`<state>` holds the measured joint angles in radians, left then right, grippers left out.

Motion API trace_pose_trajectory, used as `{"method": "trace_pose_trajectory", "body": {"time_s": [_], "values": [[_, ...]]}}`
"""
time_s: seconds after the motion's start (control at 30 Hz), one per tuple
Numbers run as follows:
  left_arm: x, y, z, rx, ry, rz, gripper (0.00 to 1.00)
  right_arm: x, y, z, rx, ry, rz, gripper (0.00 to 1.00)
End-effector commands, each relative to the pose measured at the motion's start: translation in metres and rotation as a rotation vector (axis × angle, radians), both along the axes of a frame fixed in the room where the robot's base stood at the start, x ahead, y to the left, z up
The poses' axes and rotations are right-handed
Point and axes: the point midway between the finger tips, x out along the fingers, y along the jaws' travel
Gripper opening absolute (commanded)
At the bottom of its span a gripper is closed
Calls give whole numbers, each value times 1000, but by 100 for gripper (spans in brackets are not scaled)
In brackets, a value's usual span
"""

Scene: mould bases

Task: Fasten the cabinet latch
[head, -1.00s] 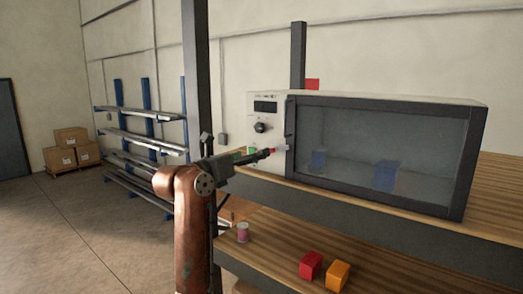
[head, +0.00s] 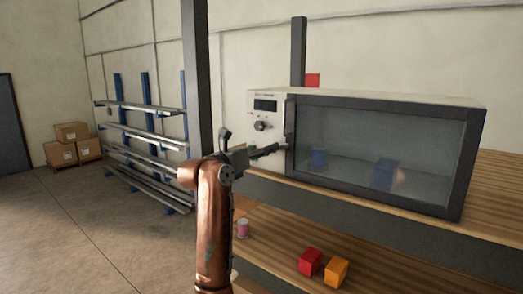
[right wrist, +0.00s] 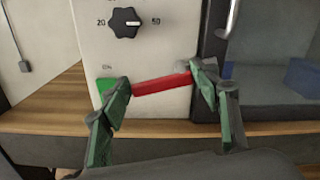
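The cabinet (head: 370,98) is a pale box with a dark-framed glass door (head: 345,140), which looks closed in the head view. The latch (right wrist: 160,84) is a red bar, nearly level on the pale front panel beside the dark door frame, in the right wrist view. My right gripper (right wrist: 162,88) is open, with one green-padded finger near each end of the bar. The right finger hides the bar's right end. I cannot tell whether either finger touches it. In the head view the right gripper (head: 272,150) covers the latch. My left gripper is not in view.
A black dial (right wrist: 124,22) and a green button (right wrist: 105,85) are on the panel. A metal handle (right wrist: 230,15) is on the door. Blue blocks (head: 384,174) show behind the glass. Red (head: 310,261) and orange (head: 336,271) blocks and a pink-white spool (head: 243,228) sit on the lower shelf.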

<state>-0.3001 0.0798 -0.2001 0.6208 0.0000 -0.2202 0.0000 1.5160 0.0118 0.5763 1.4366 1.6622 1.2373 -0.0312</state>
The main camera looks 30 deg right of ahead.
Motion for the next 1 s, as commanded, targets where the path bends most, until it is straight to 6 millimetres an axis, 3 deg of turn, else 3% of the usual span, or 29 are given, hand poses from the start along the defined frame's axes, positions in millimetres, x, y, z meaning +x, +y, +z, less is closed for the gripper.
{"method": "trace_pose_trajectory", "body": {"time_s": [0.37, 0.8, 1.0], "values": [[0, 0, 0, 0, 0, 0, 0, 0, 0, 0, 0, 0, 0, 30], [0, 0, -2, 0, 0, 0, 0, 0, 1, 7, 101, -244, 2, 30], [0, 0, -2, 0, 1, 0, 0, 0, 0, 8, 109, -265, 1, 30]]}}
